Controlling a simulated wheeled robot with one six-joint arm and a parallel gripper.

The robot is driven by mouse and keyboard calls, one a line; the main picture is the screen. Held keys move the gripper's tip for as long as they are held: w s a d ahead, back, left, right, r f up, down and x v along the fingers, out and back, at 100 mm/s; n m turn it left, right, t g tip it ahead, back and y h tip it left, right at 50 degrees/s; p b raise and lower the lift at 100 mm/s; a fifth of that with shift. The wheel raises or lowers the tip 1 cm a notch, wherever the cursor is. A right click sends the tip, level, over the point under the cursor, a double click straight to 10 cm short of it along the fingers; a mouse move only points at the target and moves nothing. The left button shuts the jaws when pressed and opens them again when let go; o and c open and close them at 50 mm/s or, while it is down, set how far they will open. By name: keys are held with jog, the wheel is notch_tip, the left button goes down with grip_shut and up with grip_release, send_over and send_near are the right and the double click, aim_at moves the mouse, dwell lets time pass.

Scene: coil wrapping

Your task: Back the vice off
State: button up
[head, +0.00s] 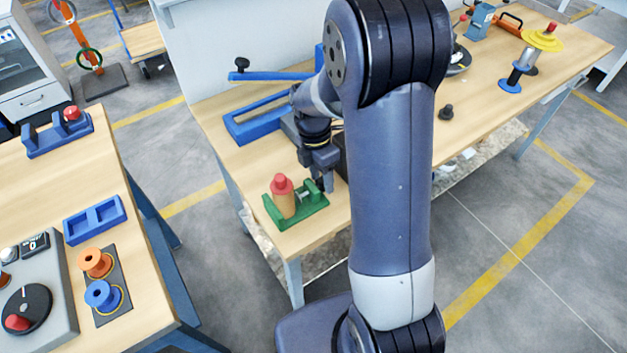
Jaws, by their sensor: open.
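The vice (294,214) is a small green fixture near the front edge of the wooden bench. A pale screw part (305,194) shows on the vice's right side. My gripper (327,184) points down at the right end of the vice, close to its screw end. Its fingers are small and partly dark here, and they are open. I cannot tell whether they touch the vice. My arm hides part of the bench behind the gripper.
A blue frame with a lever (262,121) stands behind the vice. A dark knob (445,112) and a spool stand with a yellow disc (543,40) are on the bench's right part. A second table at left holds a blue tray (95,219) and orange and blue spools.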

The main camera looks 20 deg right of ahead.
jog(key=shift+w+r+g+p, duration=0.15)
jog(key=shift+g+p, duration=0.45)
jog(key=shift+p, duration=0.05)
jog(key=shift+f, duration=0.2)
jog(key=shift+c, duration=0.3)
jog(key=c, duration=0.5)
jog(key=t+b, duration=0.2)
jog(key=b, duration=0.1)
jog(key=shift+s+d+f, duration=0.15)
jog(key=shift+s, duration=0.15)
jog(key=shift+s+r+t+y+b, duration=0.1)
jog(key=shift+r+t+y+b, duration=0.2)
jog(key=shift+t+b, duration=0.2)
jog(key=shift+f, duration=0.1)
